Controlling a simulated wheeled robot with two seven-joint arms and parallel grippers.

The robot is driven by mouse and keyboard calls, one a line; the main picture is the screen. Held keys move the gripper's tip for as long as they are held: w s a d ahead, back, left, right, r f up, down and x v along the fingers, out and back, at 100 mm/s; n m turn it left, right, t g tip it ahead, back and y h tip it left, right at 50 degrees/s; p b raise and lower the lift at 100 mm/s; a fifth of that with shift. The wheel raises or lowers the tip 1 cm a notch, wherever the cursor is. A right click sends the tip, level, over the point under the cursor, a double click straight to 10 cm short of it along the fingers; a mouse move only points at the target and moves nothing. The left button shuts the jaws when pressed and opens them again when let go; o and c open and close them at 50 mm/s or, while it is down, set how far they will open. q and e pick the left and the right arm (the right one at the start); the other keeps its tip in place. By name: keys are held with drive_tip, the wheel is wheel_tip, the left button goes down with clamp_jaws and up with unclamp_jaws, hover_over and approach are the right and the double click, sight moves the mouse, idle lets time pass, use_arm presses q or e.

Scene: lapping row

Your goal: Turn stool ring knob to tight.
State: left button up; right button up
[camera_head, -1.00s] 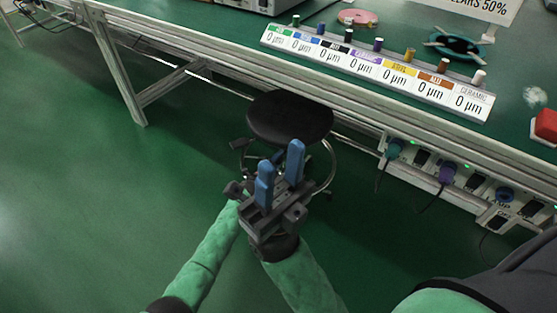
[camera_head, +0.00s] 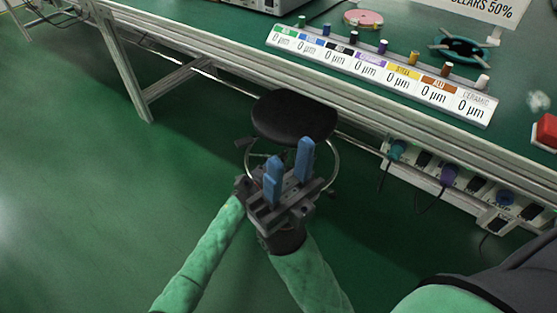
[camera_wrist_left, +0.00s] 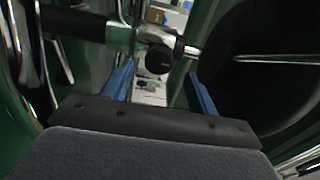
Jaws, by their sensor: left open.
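The stool has a round black seat (camera_head: 292,116) and a chrome ring (camera_head: 337,163) below it, in front of the bench. In the left wrist view, a round black knob (camera_wrist_left: 159,60) on a chrome and black fitting shows between and just past the blue fingertips of my left gripper (camera_wrist_left: 160,74). That gripper is open, and I cannot tell whether it touches the knob. In the head view it is mostly hidden behind my right gripper. My right gripper (camera_head: 289,150) has its two blue fingers apart with nothing visible between them, in front of the stool.
The bench (camera_head: 215,60) runs behind the stool, with a labelled strip (camera_head: 380,72) of small coloured pegs on top. Sockets and plugs (camera_head: 450,180) line its front at right. A red box (camera_head: 546,130) is at the right edge. Green floor (camera_head: 70,200) is clear at left.

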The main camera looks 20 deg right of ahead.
use_arm(q)
drive_tip(key=shift+v, duration=0.8)
